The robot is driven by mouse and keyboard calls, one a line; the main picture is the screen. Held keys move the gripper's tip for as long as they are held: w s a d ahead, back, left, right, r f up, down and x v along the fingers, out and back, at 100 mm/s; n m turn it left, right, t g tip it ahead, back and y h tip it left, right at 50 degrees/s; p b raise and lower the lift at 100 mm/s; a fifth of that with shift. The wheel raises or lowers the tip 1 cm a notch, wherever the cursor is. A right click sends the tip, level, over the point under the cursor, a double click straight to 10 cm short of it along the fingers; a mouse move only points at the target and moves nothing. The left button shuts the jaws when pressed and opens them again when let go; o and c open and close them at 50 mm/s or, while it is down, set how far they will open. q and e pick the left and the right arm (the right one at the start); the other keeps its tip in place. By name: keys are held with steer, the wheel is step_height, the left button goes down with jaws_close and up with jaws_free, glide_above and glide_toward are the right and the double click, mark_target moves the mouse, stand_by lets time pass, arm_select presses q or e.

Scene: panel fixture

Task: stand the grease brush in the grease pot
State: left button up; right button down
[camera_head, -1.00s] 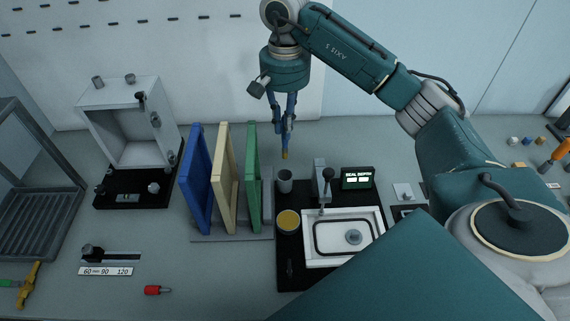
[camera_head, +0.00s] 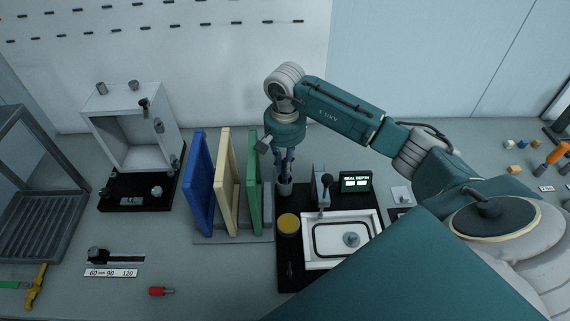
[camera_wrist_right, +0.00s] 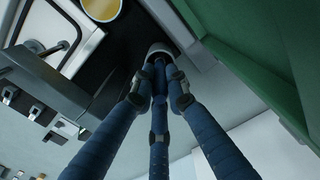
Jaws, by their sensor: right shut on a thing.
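My right gripper (camera_head: 285,173) points straight down with its blue fingers closed together, directly over a small grey cup (camera_head: 285,189). The brush is hidden between the fingers and by the cup in both current views. In the right wrist view the fingertips (camera_wrist_right: 158,72) converge at the grey cup's pale rim (camera_wrist_right: 160,48); how deep the brush is cannot be told. A wider round pot with yellow contents (camera_head: 288,223) stands just in front of the cup; it also shows in the right wrist view (camera_wrist_right: 101,8). Which of these two is the grease pot is not labelled. My left gripper is not in view.
Upright blue, cream and green panels (camera_head: 254,180) stand close left of the cup. A white tray with a black seal (camera_head: 318,252) and a lever post (camera_head: 321,186) are to the right. A display (camera_head: 355,182) stands behind the tray. Bare table lies behind the cup.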

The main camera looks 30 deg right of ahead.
steer(key=shift+f, duration=0.2)
steer(key=c, duration=1.7)
jaws_free()
steer(key=shift+r, duration=0.1)
steer(key=shift+r, duration=0.25)
step_height(320, 180, up, 10)
steer(key=b, duration=0.3)
steer(key=shift+r+b, duration=0.25)
steer(key=shift+b, duration=0.05)
steer(key=shift+r, duration=0.65)
steer(key=shift+f, duration=0.1)
